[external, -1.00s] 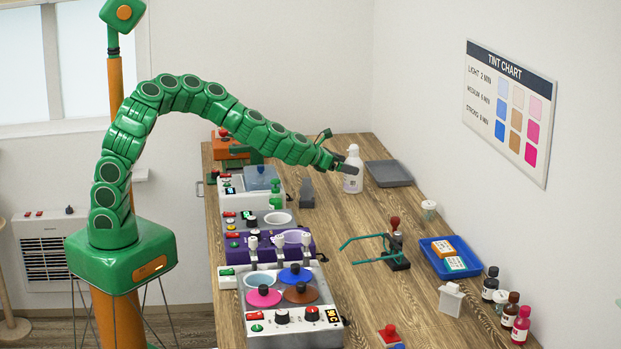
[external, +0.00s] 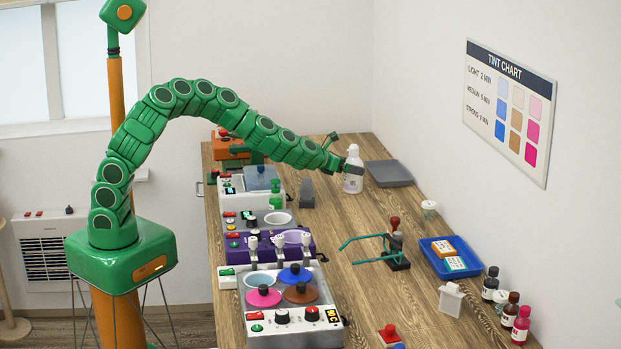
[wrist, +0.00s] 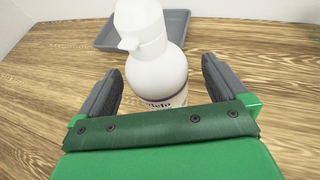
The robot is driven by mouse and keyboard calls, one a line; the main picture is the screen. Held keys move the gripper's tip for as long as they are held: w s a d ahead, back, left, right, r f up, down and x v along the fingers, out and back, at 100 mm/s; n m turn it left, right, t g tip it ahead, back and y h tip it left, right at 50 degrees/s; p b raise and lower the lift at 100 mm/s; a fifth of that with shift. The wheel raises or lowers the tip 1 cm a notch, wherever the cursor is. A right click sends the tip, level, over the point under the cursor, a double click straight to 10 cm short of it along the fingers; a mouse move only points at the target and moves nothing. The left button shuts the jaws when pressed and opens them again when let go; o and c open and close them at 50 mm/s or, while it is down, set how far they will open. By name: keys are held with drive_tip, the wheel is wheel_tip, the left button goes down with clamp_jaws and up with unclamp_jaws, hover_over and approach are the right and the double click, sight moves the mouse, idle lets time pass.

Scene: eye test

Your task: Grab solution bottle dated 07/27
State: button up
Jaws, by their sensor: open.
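A white bottle (external: 353,172) with a spout-like top stands upright near the far end of the wooden bench. It also shows in the wrist view (wrist: 157,68), between the two grey fingers of my gripper (wrist: 160,88). My gripper is open, with a finger on either side of the bottle and gaps to it. In the external view my gripper (external: 343,165) is at the bottle's left side. The bottle's lower label is partly hidden by my gripper; a little dark lettering shows, but no date is readable.
A grey tray (external: 389,173) lies just behind the bottle. A dark grey block (external: 306,193) stands to its left, near a green pump bottle (external: 277,194). Machines line the bench's left side. Glasses frames (external: 372,247), a blue tray (external: 447,266) and small bottles (external: 521,325) are nearer the camera.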

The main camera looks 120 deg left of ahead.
drive_tip(key=shift+w+a+f, duration=0.1)
drive_tip(key=shift+a+f, duration=0.35)
drive_tip(key=shift+a, duration=0.1)
drive_tip(key=shift+x, duration=1.3)
drive_tip(key=shift+c, duration=0.2)
drive_tip(key=shift+r, duration=0.1)
drive_tip(key=c, duration=1.3)
drive_tip(key=shift+r, duration=0.15)
